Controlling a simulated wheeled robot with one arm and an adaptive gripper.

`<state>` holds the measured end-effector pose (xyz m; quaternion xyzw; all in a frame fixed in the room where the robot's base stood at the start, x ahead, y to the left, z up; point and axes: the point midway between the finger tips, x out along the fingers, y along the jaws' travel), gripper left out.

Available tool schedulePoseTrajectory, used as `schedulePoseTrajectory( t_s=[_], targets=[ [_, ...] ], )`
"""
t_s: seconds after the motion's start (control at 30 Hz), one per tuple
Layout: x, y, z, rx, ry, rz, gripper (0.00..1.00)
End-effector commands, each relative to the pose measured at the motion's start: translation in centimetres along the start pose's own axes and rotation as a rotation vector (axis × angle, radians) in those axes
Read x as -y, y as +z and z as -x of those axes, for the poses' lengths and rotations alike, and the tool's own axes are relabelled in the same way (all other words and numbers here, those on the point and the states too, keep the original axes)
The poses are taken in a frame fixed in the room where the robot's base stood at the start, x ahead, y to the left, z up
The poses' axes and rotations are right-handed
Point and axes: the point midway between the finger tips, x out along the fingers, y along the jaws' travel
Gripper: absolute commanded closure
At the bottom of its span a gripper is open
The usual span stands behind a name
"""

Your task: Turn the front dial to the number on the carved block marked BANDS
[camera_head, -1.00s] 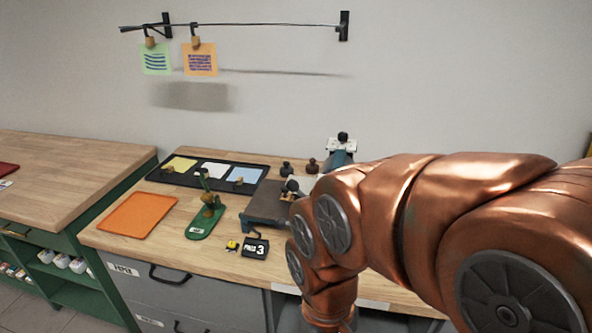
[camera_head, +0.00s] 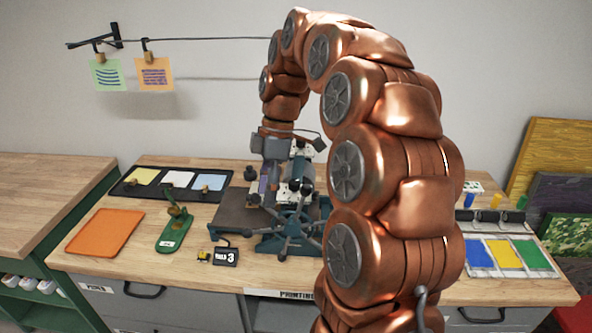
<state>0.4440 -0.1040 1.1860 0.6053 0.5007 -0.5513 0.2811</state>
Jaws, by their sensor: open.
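A printing press (camera_head: 290,232) with a star-shaped wheel stands on the wooden bench, a flat dark bed at its left. My gripper (camera_head: 266,197) points down over the bed, beside the press's roller, with open jaws; its fingertips are small and hard to separate from the press behind. I see no gap or contact clearly. I cannot make out the front dial; my arm covers part of the press's right side. No block marked BANDS can be read. A small black sign (camera_head: 225,257) with a white 3 stands at the bench front.
A yellow item (camera_head: 203,256) sits beside the sign. An ink tray (camera_head: 500,258) is at right. Two prints hang from a rail above.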

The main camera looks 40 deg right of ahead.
Motion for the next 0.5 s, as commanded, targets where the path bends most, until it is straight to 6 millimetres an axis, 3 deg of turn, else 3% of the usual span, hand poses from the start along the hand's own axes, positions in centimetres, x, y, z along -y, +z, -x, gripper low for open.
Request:
schedulePoseTrajectory(
  t_s=[0.1, 0.3, 0.5],
  targets=[
    [-3.1, 2.0, 2.6, -0.036, 0.012, 0.119, 0.45],
    [-6.9, 6.0, 5.5, -0.079, 0.038, 0.312, 0.45],
    [-8.8, 9.0, 6.8, -0.099, 0.059, 0.431, 0.45]
  ],
)
